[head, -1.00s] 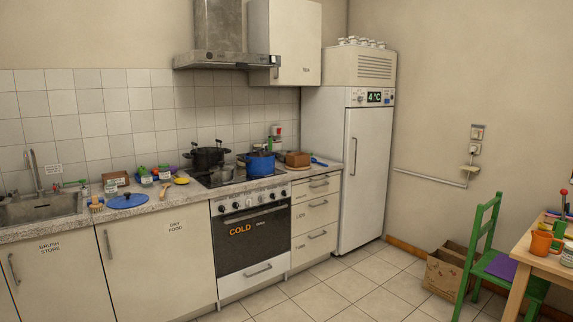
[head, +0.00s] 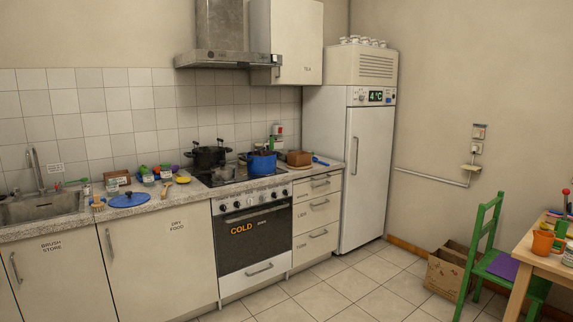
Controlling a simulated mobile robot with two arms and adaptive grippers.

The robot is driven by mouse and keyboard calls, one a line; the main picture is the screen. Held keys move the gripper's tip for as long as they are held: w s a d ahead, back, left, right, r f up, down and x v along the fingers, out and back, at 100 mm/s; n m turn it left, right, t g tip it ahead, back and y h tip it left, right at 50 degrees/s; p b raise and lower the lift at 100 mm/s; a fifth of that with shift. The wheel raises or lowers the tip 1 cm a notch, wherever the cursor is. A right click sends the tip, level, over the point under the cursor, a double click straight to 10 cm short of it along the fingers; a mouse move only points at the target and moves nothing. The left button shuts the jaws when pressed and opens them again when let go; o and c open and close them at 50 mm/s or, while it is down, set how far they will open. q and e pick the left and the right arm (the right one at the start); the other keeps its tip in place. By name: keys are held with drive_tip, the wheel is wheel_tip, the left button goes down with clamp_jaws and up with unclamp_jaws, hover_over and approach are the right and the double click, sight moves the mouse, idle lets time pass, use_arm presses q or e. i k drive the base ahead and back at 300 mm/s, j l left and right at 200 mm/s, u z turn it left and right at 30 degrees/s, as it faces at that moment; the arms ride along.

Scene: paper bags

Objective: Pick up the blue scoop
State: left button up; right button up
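A small blue scoop-like utensil (head: 320,161) lies on the counter at the right end, between the stove and the white fridge. It is small in the picture, so its exact shape is hard to tell. Neither of my grippers shows in the head view.
A blue pot (head: 262,163) and a black pot (head: 208,158) stand on the stove (head: 252,232). A brown block-like thing (head: 299,158) is left of the blue utensil. A green chair (head: 486,235), wooden table (head: 548,262) and cardboard box (head: 446,272) stand at right. Floor before the stove is clear.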

sight(314, 159)
drive_tip(key=i+l+z, duration=0.1)
drive_tip(key=i+z, duration=0.25)
drive_tip(key=i, duration=2.9)
drive_tip(key=l+z, duration=0.05)
drive_tip(key=l, duration=0.05)
